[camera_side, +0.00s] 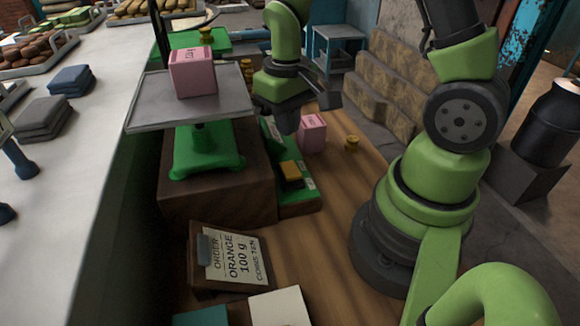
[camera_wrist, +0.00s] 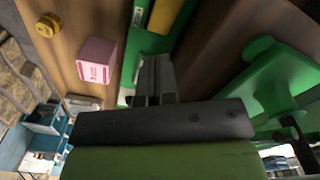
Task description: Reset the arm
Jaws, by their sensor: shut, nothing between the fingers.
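My gripper (camera_side: 290,120) is on the green arm in the middle of the side view, to the right of the scale. It is shut and holds nothing. In the wrist view its fingers (camera_wrist: 154,75) are together over the green tray (camera_wrist: 131,50). A pink milk box (camera_side: 193,72) sits on the metal plate (camera_side: 150,110) of the green scale (camera_side: 205,150). A second pink box (camera_side: 312,133) stands on the wooden table to the right of my gripper. It also shows in the wrist view (camera_wrist: 97,59), apart from the fingers.
An order sign (camera_side: 232,258) reading "ORANGE 100 g" stands at the front. A yellow block (camera_side: 291,174) lies on the green tray. A small brass weight (camera_side: 352,143) stands beside the pink box. A white counter (camera_side: 70,180) runs along the left. The table's middle right is clear.

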